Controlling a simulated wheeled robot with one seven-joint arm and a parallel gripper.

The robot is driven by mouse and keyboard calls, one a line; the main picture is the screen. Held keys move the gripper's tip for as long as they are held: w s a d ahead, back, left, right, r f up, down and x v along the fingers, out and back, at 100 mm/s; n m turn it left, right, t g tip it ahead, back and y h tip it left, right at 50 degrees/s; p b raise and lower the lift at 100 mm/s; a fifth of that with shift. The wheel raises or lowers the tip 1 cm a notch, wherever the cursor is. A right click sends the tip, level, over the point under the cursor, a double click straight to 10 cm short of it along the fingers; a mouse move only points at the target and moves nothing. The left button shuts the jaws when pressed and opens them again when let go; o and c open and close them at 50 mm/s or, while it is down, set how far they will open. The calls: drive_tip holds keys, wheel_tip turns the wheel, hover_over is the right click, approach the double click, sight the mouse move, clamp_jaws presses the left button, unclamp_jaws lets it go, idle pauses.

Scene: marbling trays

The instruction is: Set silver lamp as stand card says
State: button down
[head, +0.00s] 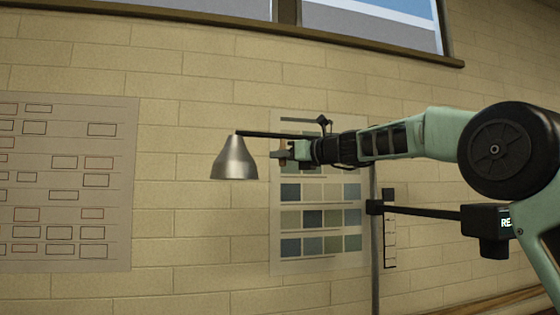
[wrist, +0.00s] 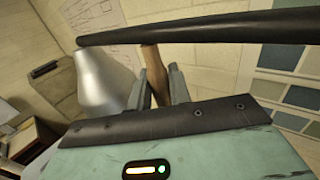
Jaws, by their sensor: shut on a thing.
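The silver lamp (head: 234,162) has a cone shade that hangs open side down from the left end of a thin black boom (head: 275,135). The boom meets a clamp near a grey upright pole (head: 375,255). My gripper (head: 286,154) is under the boom, right of the shade. In the wrist view my gripper (wrist: 158,80) is shut on a brown handle (wrist: 152,62) below the boom (wrist: 210,27), and the shade (wrist: 100,88) is to the left. A small marked card (head: 390,238) hangs beside the pole; its writing is too small to read.
A black box (head: 487,222) with partly hidden lettering "RE" joins the pole by a dark bar (head: 425,210). A swatch chart (head: 290,255) and a chart of outlined boxes (head: 65,190) are on the brick wall behind. Space below the shade looks clear.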

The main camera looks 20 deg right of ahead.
drive_tip(key=s+d+n+g+y+b, duration=0.1)
drive_tip(key=s+d+g+b, duration=0.1)
drive_tip(key=s, duration=0.5)
drive_tip(key=s+d+n+g+y+b, duration=0.2)
drive_tip(key=s, duration=0.4)
drive_tip(key=shift+s+d+y+b, duration=0.2)
drive_tip(key=shift+s+y+b, duration=0.1)
drive_tip(key=shift+s, duration=0.1)
drive_tip(key=c, duration=1.3)
unclamp_jaws()
drive_tip(key=shift+c, duration=0.2)
drive_tip(key=shift+d, duration=0.1)
drive_tip(key=b+v, duration=0.4)
drive_tip(key=v, duration=1.3)
drive_tip(key=shift+b, duration=0.35)
drive_tip(key=shift+s+d, duration=0.1)
drive_tip(key=shift+s, duration=0.05)
